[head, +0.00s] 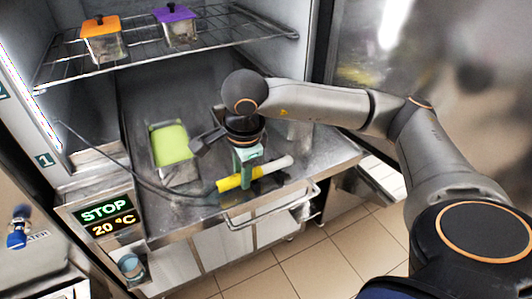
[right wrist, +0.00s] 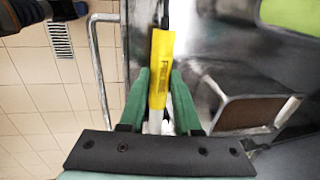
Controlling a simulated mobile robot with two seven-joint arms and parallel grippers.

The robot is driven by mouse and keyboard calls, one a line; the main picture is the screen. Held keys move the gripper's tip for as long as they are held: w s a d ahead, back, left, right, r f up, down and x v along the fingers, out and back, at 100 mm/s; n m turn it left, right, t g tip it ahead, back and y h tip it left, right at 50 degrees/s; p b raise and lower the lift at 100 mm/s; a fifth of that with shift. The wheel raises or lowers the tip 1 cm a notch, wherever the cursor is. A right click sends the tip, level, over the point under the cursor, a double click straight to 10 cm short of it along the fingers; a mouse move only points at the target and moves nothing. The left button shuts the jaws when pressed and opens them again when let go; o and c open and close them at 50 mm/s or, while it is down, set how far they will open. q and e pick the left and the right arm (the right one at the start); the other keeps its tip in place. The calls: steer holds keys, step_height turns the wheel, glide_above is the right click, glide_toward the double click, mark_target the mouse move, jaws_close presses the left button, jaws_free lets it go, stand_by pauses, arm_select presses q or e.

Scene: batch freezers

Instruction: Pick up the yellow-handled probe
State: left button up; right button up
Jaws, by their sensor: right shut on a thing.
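The yellow-handled probe (head: 229,184) is at the front of the steel freezer floor in the head view. Its yellow handle points left and its pale end points right. A dark cable runs from the handle to the left wall. My right gripper (head: 247,171) comes down over the probe, its green fingers shut on it. In the right wrist view, the yellow handle (right wrist: 160,65) lies between the green fingers (right wrist: 158,98), which hide part of the probe. I cannot tell whether the probe touches the surface. My left gripper is not in view.
A wire shelf (head: 235,37) above holds an orange-lidded container (head: 101,27) and a purple-lidded one (head: 174,14). A metal rail (head: 270,208) runs along the front. A display (head: 104,208) reads STOP, 20 °C.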

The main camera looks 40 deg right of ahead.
jaws_close()
steer(key=shift+r, duration=0.15)
stand_by(0.4)
